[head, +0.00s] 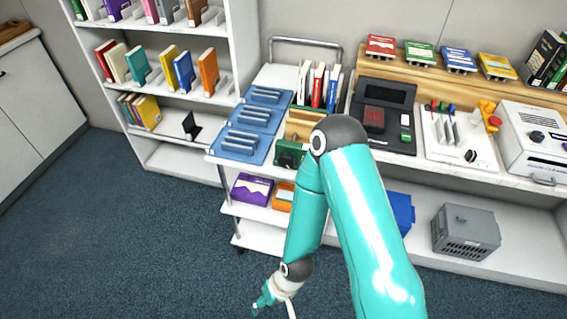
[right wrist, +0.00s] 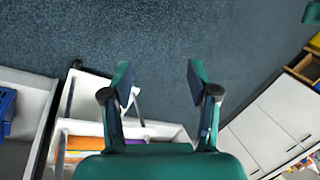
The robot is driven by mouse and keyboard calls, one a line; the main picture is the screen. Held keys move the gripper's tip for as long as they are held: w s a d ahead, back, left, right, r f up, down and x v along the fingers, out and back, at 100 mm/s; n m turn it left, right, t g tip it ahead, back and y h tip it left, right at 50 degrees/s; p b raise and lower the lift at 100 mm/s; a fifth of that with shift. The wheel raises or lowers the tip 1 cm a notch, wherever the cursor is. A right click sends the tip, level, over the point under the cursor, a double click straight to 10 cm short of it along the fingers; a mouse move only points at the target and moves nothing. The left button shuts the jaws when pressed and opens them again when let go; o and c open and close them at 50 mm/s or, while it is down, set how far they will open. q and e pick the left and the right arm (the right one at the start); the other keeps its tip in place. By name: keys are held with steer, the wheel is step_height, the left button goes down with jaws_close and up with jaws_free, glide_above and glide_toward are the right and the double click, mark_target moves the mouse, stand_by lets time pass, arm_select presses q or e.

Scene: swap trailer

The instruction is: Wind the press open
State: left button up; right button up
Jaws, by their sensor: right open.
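A wooden-and-green device (head: 290,153) stands at the front of the cart top, partly hidden behind my right arm. It may be the press, but I cannot make out a screw or handle, or how far it is open. My right gripper (head: 262,301) hangs low over the carpet in front of the cart, well below and apart from the device. In the right wrist view the gripper (right wrist: 157,82) is open, with nothing between its fingers.
The cart (head: 230,207) also carries blue trays (head: 250,128) and upright books (head: 318,86). A bookshelf (head: 240,40) stands left. A counter at right holds a black device (head: 382,112) and a white machine (head: 533,140). A grey crate (head: 466,232) sits below. Carpet (head: 120,235) is clear at left.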

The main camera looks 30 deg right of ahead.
mark_target(285, 163)
steer(key=shift+o, duration=1.2)
steer(key=shift+m+t+h, duration=0.4)
steer(key=shift+m+t, duration=0.5)
steer(key=w+b, duration=0.1)
steer(key=w+d+f+b, duration=0.1)
steer(key=w, duration=0.1)
steer(key=w+f+b, duration=0.1)
steer(key=shift+w+d, duration=0.15)
steer(key=shift+w, duration=0.25)
steer(key=w+d+m+t+h+b, duration=0.2)
steer(key=w+m+t+b, duration=0.45)
steer(key=w+b, duration=0.5)
steer(key=w+d+r+m+t+h+b, duration=0.3)
steer(key=w+r+m+t+h+b, duration=0.1)
steer(key=w+r+m+b, duration=0.45)
steer(key=s+d+r+m+h+b, duration=0.4)
steer(key=m+b, duration=0.3)
steer(key=m, duration=0.4)
steer(key=s+d+r+m+h+b, duration=0.2)
steer(key=s+r+m+h+b, duration=0.4)
steer(key=m, duration=0.4)
steer(key=x, duration=1.1)
steer(key=f+b+x, duration=0.1)
steer(key=x, duration=0.5)
steer(key=shift+w+d+f, duration=0.1)
steer(key=shift+w, duration=0.25)
